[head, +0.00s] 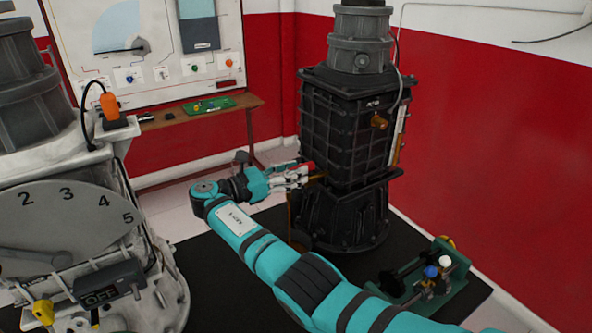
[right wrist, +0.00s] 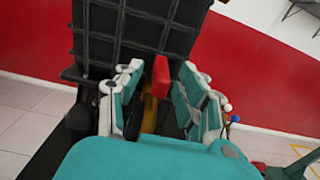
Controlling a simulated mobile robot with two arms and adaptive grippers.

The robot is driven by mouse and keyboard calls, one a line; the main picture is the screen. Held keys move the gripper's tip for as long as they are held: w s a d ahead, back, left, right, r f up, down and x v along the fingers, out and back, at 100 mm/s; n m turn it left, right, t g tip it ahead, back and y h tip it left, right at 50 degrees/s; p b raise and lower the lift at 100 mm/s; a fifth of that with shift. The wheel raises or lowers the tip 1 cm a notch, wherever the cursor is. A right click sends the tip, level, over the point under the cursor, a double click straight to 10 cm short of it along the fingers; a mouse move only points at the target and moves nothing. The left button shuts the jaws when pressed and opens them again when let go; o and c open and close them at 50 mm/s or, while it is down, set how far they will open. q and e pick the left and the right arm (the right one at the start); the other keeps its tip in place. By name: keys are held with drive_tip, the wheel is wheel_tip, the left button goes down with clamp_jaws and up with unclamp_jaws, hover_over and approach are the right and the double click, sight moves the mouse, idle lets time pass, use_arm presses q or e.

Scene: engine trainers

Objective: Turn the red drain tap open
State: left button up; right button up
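The red drain tap's handle (right wrist: 161,79) stands upright between the fingers of my right gripper (right wrist: 162,90) in the right wrist view, with a yellowish part below it. A narrow gap shows on both sides, so the fingers look open around the handle without gripping it. In the head view a bit of the red handle (head: 308,166) shows at the lower left side of the black engine block (head: 345,130), by the tips of my right gripper (head: 302,177). The fingers hide most of the tap there. My left gripper is out of view.
A grey engine unit with a numbered dial (head: 70,220) stands at the left. A green stand with small blue and white knobs (head: 435,280) is on the dark mat at the lower right. A wooden bench (head: 200,112) stands against the back wall.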

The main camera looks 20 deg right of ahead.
drive_tip(key=a, duration=0.6)
drive_tip(key=shift+s+a, duration=0.2)
drive_tip(key=shift+s, duration=0.2)
